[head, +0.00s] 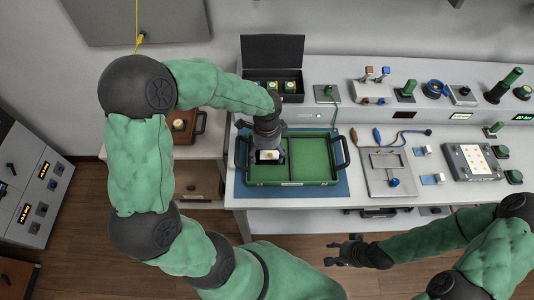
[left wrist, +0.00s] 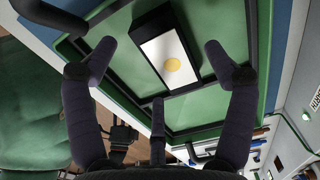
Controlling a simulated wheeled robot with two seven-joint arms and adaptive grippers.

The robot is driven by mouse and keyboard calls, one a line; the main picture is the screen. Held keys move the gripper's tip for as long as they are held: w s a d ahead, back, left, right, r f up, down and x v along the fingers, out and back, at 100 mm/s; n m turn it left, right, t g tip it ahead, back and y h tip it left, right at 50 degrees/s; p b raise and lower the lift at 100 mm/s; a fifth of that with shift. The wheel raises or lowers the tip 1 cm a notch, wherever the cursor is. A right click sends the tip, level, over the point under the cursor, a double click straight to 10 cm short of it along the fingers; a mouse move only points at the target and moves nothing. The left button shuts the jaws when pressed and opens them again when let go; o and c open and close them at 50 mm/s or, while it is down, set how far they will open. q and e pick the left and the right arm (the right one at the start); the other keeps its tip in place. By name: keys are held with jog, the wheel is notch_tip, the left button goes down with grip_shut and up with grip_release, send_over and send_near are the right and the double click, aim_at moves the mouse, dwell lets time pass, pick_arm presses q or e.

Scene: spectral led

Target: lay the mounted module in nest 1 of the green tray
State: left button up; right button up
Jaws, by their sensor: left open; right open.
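The module, a white plate with a yellow dot on a dark body, is in the left compartment of the green tray (head: 314,180). It shows in the head view (head: 268,156) and the left wrist view (left wrist: 168,58). My left gripper (head: 268,149) is over that compartment. In the left wrist view my left gripper (left wrist: 160,52) is open, its fingers spread either side of the module with gaps. Whether the module lies fully flat is hard to tell. The tray's right compartment is empty. My right gripper (head: 345,251) is open and empty, in front of the bench.
The tray has black handles and sits on a blue mat (head: 240,190). An open black box (head: 273,85) with green-edged modules stands behind it. A grey fixture plate (head: 388,180) and a panel with yellow dots (head: 473,163) stand to the right.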

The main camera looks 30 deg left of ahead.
aim_at(267, 158)
pick_arm(q)
notch_tip(267, 158, up, 10)
jog(key=p, duration=0.2)
jog(key=shift+r, duration=0.2)
